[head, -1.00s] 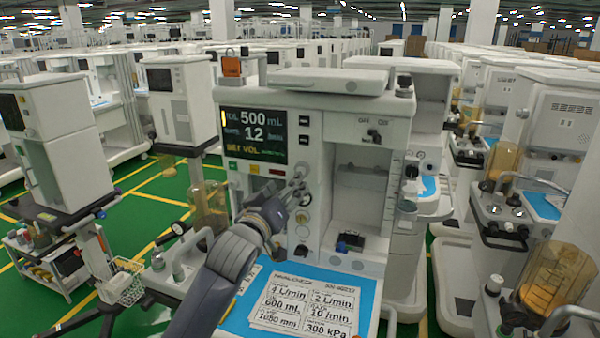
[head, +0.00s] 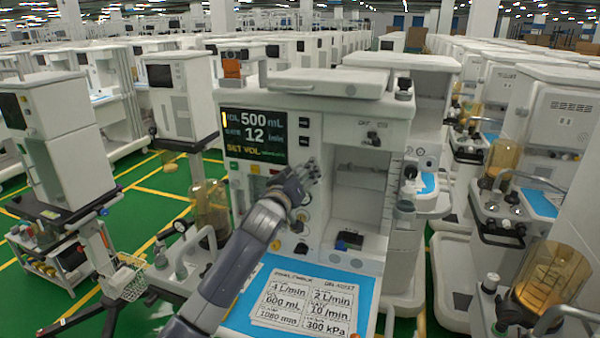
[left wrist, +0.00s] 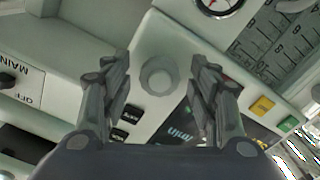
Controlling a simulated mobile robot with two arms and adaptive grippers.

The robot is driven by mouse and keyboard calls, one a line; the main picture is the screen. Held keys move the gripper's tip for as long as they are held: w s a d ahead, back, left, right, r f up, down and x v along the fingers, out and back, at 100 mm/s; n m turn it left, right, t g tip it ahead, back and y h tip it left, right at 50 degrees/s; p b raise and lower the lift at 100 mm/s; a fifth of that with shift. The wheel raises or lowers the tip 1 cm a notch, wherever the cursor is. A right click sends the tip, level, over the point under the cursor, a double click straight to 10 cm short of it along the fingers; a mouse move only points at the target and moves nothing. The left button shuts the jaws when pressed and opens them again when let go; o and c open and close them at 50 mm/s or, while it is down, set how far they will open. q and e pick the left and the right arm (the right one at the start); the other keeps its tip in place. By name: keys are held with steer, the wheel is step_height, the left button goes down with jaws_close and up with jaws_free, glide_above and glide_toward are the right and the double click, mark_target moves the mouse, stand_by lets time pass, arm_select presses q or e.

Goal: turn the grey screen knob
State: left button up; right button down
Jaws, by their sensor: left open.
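The grey round screen knob (left wrist: 158,76) shows in the left wrist view on the pale front panel, between my open fingers. My left gripper (left wrist: 163,88) has one finger on each side of it, with visible gaps and no clear contact. In the head view my left gripper (head: 309,172) is at the panel just right of the dark screen (head: 254,134), and its fingers hide the knob there. The screen reads 500 mL, 12 /min and SET VOL. My right gripper is not in view.
The anaesthesia cart's blue worktop (head: 245,315) holds a printed card (head: 305,300) below my left arm. Small buttons (head: 304,122) sit above the gripper, and an open bay (head: 358,200) lies to its right. Other carts stand close on both sides.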

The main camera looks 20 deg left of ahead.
arm_select(q)
steer(key=c, duration=1.1)
steer(key=shift+o, duration=0.2)
steer(key=shift+m, duration=0.3)
steer(key=m+p, duration=0.3)
steer(key=m, duration=0.8)
